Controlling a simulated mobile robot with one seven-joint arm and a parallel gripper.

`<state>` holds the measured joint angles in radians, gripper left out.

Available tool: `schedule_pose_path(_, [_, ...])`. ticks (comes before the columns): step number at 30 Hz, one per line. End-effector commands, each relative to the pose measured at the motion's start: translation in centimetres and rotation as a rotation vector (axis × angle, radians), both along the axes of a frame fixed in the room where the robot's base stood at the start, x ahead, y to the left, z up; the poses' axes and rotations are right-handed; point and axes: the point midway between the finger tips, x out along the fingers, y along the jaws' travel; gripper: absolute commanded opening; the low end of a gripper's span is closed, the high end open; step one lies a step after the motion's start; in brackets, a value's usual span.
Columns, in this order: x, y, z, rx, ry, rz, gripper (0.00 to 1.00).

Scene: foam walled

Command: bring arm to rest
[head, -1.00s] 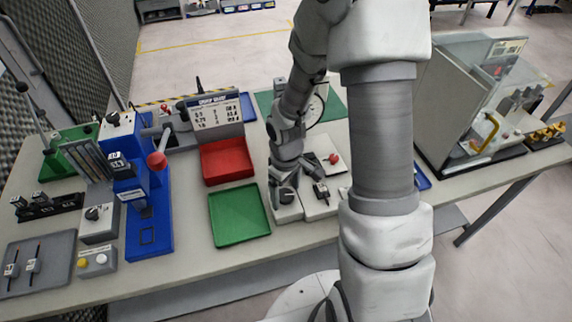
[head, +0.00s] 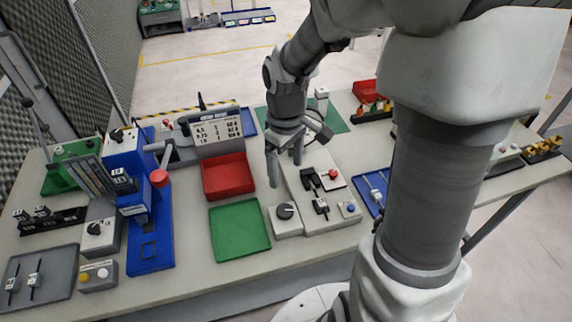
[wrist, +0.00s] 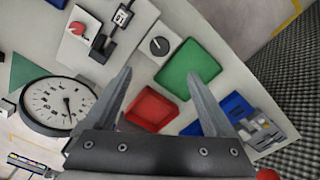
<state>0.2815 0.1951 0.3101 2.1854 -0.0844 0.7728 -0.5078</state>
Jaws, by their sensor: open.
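My gripper (head: 286,168) is open and empty in the head view. It hangs above the workbench (head: 240,281), over the left part of a light grey control box (head: 330,217) and right of the red tray (head: 228,176). In the wrist view my gripper (wrist: 160,98) shows two spread fingers with nothing between them. Beyond the fingers lie the red tray (wrist: 151,109), the green tray (wrist: 188,69) and a box with a dark knob (wrist: 158,46). My arm crosses the right side of the head view and hides part of the bench.
A blue press with a red ball knob (head: 160,178) stands left of the trays. A display board (head: 217,131) stands behind the red tray. A round dial gauge (wrist: 58,104) is near my gripper in the wrist view. The green tray (head: 240,229) is empty.

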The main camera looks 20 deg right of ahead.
Motion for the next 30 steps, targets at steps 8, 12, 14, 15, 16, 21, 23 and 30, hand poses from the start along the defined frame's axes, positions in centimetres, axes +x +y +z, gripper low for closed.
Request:
schedule_pose_path(8, [0.0,0.0,0.0,0.000,0.000,0.000,0.89])
schedule_pose_path(12, [0.0,0.0,0.0,-0.001,-0.001,0.000,0.89])
schedule_pose_path(14, [0.0,0.0,0.2,-0.002,-0.004,-0.004,0.89])
schedule_pose_path(15, [-0.1,0.0,0.4,-0.006,-0.010,-0.010,0.89])
schedule_pose_path(16, [-0.2,-0.1,0.8,-0.009,-0.017,-0.016,0.89])
schedule_pose_path(21, [-1.6,-0.3,4.1,-0.037,-0.086,-0.094,0.89])
schedule_pose_path(23, [-2.4,-0.4,5.6,-0.045,-0.121,-0.134,0.89])
schedule_pose_path(30, [-6.0,-0.5,10.7,-0.033,-0.261,-0.299,0.89])
